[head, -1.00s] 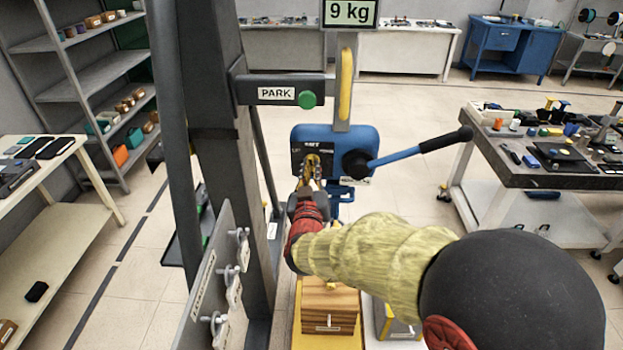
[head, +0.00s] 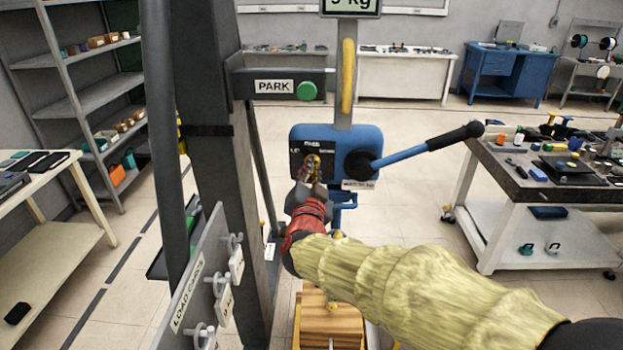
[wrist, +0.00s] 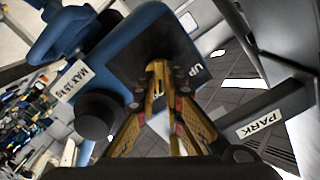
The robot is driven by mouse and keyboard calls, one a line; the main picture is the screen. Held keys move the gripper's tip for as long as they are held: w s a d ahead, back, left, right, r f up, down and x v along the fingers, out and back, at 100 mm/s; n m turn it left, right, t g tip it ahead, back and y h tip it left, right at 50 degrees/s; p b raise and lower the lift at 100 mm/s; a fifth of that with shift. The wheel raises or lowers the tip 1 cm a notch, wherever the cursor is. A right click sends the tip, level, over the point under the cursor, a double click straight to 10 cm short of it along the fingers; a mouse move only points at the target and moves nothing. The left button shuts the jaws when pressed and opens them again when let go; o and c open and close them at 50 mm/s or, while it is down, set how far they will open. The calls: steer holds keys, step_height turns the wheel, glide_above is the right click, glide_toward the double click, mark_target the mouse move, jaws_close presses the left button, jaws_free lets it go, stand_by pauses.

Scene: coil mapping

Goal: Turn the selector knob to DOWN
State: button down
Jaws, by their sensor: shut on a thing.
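The selector knob sits on the dark plate (head: 299,160) at the left of the blue hoist body (head: 338,141). My gripper (head: 313,169) is at that plate, its yellow fingers closed on the knob, which they mostly hide. The label UP (wrist: 195,71) shows just right of the fingertips. The DOWN label and the knob's pointing direction cannot be made out.
A blue lever with a black grip (head: 455,137) extends right from the hoist. A PARK arm with a green button (head: 307,91) is above left. A LOAD panel with hooks (head: 205,275) stands at lower left. A wooden block (head: 331,320) lies below. A worktable (head: 530,180) stands right.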

steer(key=shift+m+b, duration=0.4)
steer(key=shift+m, duration=0.2)
steer(key=c, duration=1.9)
jaws_free()
steer(key=shift+s, duration=0.1)
steer(key=s, duration=1.1)
steer(key=shift+s+a, duration=0.2)
steer(key=shift+s, duration=0.2)
steer(key=shift+f, duration=0.1)
